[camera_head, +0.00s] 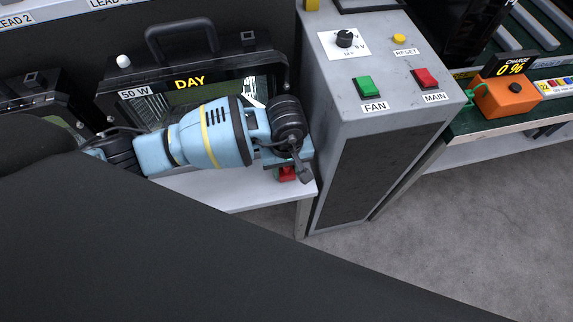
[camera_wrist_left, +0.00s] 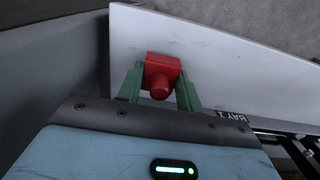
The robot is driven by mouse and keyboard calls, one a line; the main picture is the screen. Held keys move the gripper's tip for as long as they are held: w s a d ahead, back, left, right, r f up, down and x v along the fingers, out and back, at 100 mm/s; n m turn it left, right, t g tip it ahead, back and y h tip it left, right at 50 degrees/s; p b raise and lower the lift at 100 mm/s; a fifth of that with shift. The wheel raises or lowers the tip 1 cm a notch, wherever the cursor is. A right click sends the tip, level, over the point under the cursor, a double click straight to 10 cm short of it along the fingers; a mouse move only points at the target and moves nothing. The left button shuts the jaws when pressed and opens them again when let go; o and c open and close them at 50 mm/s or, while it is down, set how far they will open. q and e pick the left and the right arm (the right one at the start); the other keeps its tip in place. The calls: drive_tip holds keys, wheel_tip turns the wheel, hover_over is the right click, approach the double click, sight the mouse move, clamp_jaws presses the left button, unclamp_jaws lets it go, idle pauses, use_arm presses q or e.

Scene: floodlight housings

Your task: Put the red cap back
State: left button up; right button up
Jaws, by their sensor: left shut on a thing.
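The red cap (camera_head: 287,174) is near the right front corner of the white shelf (camera_head: 240,197). In the left wrist view the red cap (camera_wrist_left: 161,76) sits between the two green fingers of my left gripper (camera_wrist_left: 160,88), which is shut on it. In the head view my left gripper (camera_head: 289,165) points down at the shelf's right end, and its fingers are mostly hidden by the wrist. I cannot tell whether the cap touches the shelf. My right gripper is not in view.
A black floodlight housing (camera_head: 255,60) marked DAY and 50 W stands behind my arm. A white knob (camera_head: 123,61) is at its upper left. A grey control cabinet (camera_head: 387,112) with FAN and MAIN switches stands close right of my gripper. An orange charger (camera_head: 506,98) is farther right.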

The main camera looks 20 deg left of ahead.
use_arm(q)
drive_tip(key=shift+f, duration=0.25)
drive_tip(key=o, duration=1)
drive_tip(key=shift+o, duration=0.2)
drive_tip(key=shift+r, duration=0.15)
drive_tip(key=shift+r, duration=0.25)
wheel_tip(320, 180, up, 12)
drive_tip(key=p, duration=0.1)
drive_tip(key=shift+r+p, duration=0.25)
drive_tip(key=shift+p, duration=0.05)
